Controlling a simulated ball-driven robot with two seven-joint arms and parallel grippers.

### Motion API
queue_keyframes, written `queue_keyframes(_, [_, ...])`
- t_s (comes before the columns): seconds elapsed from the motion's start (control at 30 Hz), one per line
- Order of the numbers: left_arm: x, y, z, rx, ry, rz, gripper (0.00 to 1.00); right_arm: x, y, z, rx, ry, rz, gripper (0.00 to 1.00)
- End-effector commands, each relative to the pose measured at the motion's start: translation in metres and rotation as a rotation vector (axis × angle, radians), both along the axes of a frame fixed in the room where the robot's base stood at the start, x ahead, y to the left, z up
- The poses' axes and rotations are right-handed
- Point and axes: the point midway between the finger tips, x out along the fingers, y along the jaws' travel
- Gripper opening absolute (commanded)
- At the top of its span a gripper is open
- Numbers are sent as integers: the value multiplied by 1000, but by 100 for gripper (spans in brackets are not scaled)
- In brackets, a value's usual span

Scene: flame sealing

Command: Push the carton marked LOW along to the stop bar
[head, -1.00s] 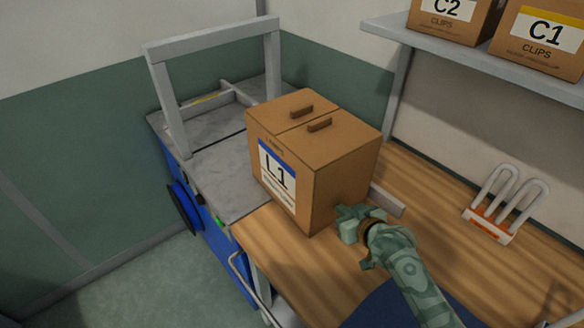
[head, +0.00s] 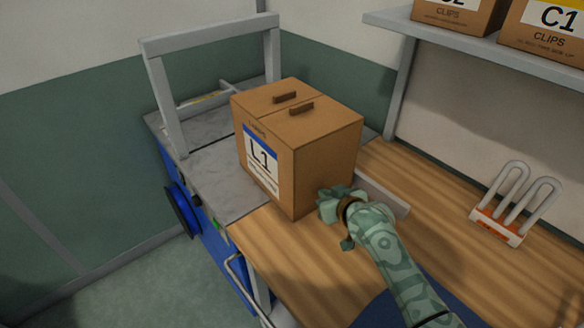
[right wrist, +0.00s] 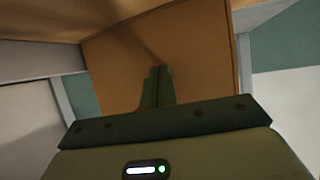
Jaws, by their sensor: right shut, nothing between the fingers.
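A brown carton (head: 325,160) with a white and blue label reading L1 stands upright, partly on the wooden bench and partly on the grey metal bed to its left; I read no LOW on it. My right gripper (head: 328,205) is shut and empty, at the carton's near right face, apparently touching it. In the right wrist view the closed fingers (right wrist: 157,85) point at the carton's brown face (right wrist: 200,60). A low grey crosspiece (head: 212,95) with a yellow mark lies on the far bed, perhaps the stop bar. My left gripper is not in view.
A grey upright frame (head: 215,36) spans the metal bed (head: 200,185) beyond the carton. A grey rail (head: 385,192) lies on the bench behind the gripper. A white looped rack (head: 515,205) stands at right. A shelf above holds CLIPS cartons (head: 548,30).

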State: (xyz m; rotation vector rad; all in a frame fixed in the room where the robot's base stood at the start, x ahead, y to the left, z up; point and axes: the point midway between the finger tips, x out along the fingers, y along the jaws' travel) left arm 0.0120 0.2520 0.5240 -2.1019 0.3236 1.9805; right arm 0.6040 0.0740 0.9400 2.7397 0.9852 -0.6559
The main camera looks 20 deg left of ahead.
Motion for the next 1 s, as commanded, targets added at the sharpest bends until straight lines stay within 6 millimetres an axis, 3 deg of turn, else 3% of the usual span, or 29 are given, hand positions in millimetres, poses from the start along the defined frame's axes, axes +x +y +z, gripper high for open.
queue_keyframes(0.87, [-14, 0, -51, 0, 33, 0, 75, 36, 50, -3, 0, 2, 0, 0])
queue_keyframes(1.0, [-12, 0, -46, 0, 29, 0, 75, 36, 48, 1, -1, 0, -1, 0])
